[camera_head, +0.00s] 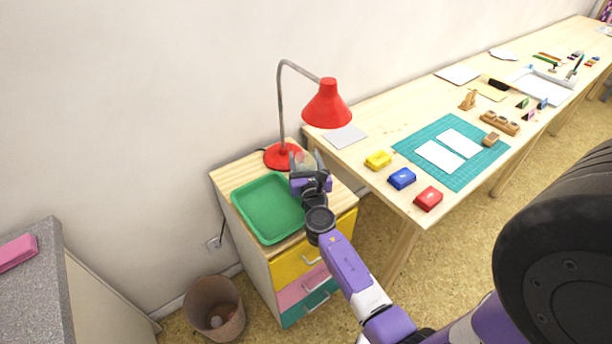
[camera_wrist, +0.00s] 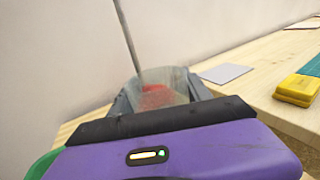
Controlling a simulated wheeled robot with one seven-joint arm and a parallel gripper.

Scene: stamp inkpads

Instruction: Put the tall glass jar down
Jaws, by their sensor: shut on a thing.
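The tall glass jar (camera_head: 305,161) is clear and see-through, and it is between the fingers of my gripper (camera_head: 306,168). In the wrist view the jar (camera_wrist: 165,80) stands between the two grey fingers of my gripper (camera_wrist: 163,95), with the red lamp base showing through it. My gripper is shut on the jar, over the right part of the small drawer cabinet's top, beside the green tray. The jar's lower part is hidden by my gripper, so I cannot tell whether it touches the cabinet top.
A green tray (camera_head: 238,200) lies on the wooden cabinet top (camera_head: 226,175). A red lamp (camera_head: 327,104) stands behind my gripper, its shade overhanging. The desk (camera_head: 375,120) at right holds yellow (camera_head: 378,160), blue (camera_head: 402,178) and red (camera_head: 428,198) inkpads. A bin (camera_head: 214,308) is on the floor.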

